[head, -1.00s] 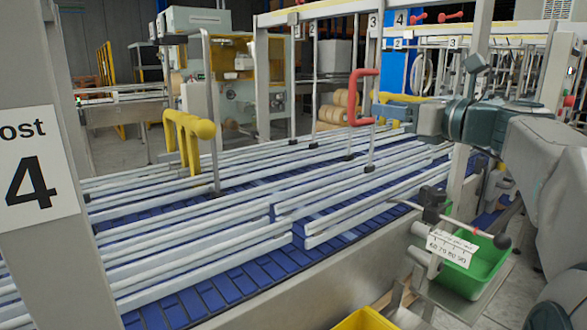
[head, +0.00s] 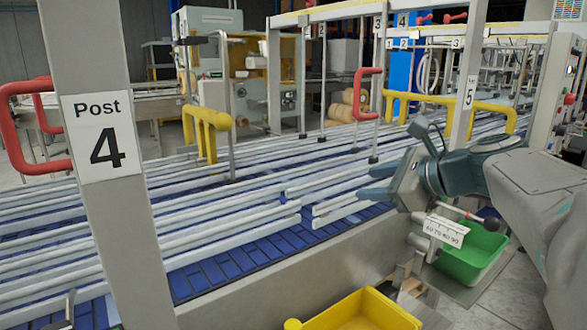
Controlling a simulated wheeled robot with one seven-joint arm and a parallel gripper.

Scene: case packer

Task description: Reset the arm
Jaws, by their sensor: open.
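My arm reaches in from the right edge of the head view, above the near side of the conveyor. My gripper (head: 388,183) is at its end, pointing left, with its jaws open. I see nothing held in it. It hangs in front of the white guide rails (head: 240,222) and the blue conveyor belt (head: 235,265), apart from them as far as I can tell. Part of the far rails is hidden behind my gripper and wrist.
Post 4 (head: 101,137) stands close at the left, and post 5 (head: 469,92) rises behind my wrist. A scale plate with a crank (head: 444,229) sits just below my gripper. A green bin (head: 468,258) and a yellow bin (head: 362,312) are low in front.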

